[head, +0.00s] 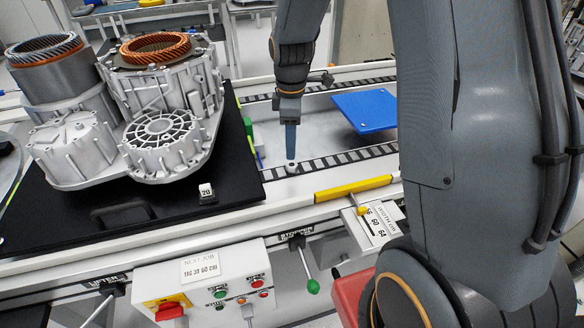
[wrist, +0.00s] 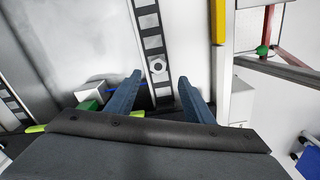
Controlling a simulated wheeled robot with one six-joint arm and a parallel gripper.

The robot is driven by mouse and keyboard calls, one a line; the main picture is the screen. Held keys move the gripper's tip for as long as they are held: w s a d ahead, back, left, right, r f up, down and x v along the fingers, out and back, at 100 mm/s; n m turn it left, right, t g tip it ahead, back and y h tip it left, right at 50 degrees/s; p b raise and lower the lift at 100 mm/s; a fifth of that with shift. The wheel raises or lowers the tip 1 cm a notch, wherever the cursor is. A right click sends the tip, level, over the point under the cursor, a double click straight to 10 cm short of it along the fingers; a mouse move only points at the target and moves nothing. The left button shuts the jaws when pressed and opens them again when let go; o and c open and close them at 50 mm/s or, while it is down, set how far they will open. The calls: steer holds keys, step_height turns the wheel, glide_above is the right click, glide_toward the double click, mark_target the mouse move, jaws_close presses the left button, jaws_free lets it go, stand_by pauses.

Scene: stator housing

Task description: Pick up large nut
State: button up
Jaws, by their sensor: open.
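The large nut (wrist: 158,66) is a small grey ring with a dark hole. It sits on the dark-and-light roller strip of the conveyor, and it also shows in the head view (head: 292,168) just below my fingertips. My gripper (wrist: 158,80) is open, with its two blue-grey fingers on either side of the strip and nothing between them. In the wrist view the nut lies a little beyond the fingertips, roughly centred between them. In the head view my gripper (head: 291,157) points down close above the nut; I cannot tell whether it touches.
A large stator housing (head: 165,90) stands on a black board (head: 150,218) at left. A blue plate (head: 366,110) lies to the right of my gripper. A yellow bar (head: 353,188) runs along the conveyor's near edge. A button box (head: 205,285) hangs in front.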

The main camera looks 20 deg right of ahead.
mark_target(292, 165)
steer(key=shift+w+f, duration=0.2)
steer(key=shift+f, duration=0.45)
steer(key=shift+d+f+p, duration=0.15)
steer(key=shift+f+p, duration=1.1)
steer(key=shift+f, duration=2.15)
steer(key=c, duration=1.2)
